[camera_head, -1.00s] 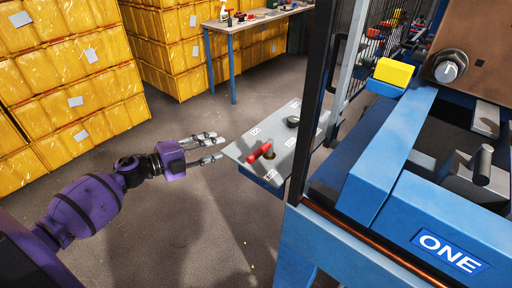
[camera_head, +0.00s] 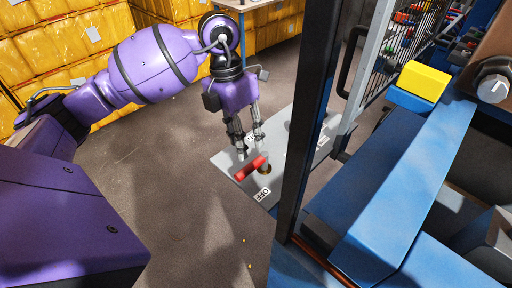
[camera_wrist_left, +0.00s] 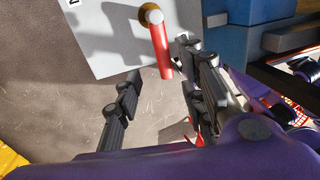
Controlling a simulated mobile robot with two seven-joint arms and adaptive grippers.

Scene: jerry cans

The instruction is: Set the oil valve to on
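The oil valve has a red handle (camera_head: 250,167) on a brass base (camera_head: 265,169), mounted on a light grey panel (camera_head: 229,164). An OFF label (camera_head: 262,194) sits on the panel just below the valve. My left gripper (camera_head: 250,150) points down over the panel, its fingertips just above and beside the handle. In the left wrist view its fingers (camera_wrist_left: 160,88) are spread apart. The handle (camera_wrist_left: 161,45) ends near the right-hand finger there; I cannot tell whether they touch. My gripper hides part of the panel behind it. My right gripper is out of view.
A dark upright post (camera_head: 305,120) of the blue machine (camera_head: 405,180) stands close to the panel's right side. A yellow block (camera_head: 424,81) sits on the machine. Stacked yellow crates (camera_head: 60,50) stand at the back left. The floor left of the panel is clear.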

